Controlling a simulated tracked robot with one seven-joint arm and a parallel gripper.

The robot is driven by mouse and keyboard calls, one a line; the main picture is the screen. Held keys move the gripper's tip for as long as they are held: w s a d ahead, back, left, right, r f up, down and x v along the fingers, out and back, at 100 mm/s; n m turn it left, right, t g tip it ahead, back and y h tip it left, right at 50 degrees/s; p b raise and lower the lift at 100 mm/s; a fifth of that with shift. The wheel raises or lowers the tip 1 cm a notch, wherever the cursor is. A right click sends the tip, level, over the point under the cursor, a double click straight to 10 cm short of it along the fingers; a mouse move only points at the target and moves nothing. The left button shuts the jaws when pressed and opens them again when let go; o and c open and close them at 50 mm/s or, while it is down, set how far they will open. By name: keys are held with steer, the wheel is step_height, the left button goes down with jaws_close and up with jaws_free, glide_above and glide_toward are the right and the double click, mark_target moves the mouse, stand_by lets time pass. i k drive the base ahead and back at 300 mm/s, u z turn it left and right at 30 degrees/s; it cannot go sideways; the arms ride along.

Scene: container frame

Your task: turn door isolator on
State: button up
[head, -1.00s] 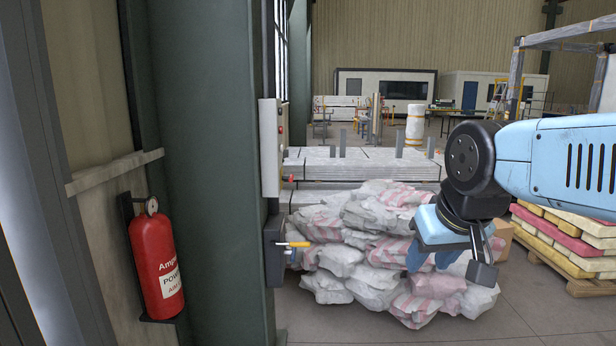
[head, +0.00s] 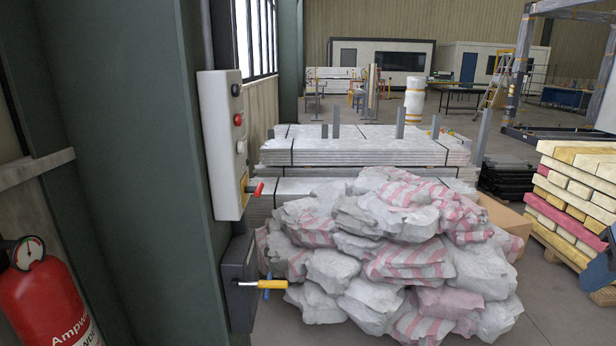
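A light grey control box (head: 222,150) is fixed to the side of the green steel column at left centre. Its narrow front face carries a black knob, a red button and another small button, seen from a steep angle. Low on that face a red handle (head: 258,189) sticks out over a yellow plate, likely the isolator switch. Its exact setting cannot be read from this angle. My gripper is not in view; only a dark and blue piece of my arm shows at the right edge. Nothing touches the handle.
A dark holder (head: 238,283) with a yellow-handled tool (head: 272,284) juts out just below the box. A fire extinguisher (head: 48,300) is at the lower left. Piled sacks (head: 400,245) and stacked sheets (head: 370,150) stand beyond; a loaded pallet (head: 580,195) is at right.

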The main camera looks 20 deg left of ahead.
mark_target(257, 191)
steer(key=u, duration=0.2)
steer(key=i, duration=0.95)
steer(key=u, duration=0.55)
steer(key=k, duration=0.9)
steer(key=u, duration=0.2)
steer(key=i, duration=0.85)
steer(key=z, duration=0.05)
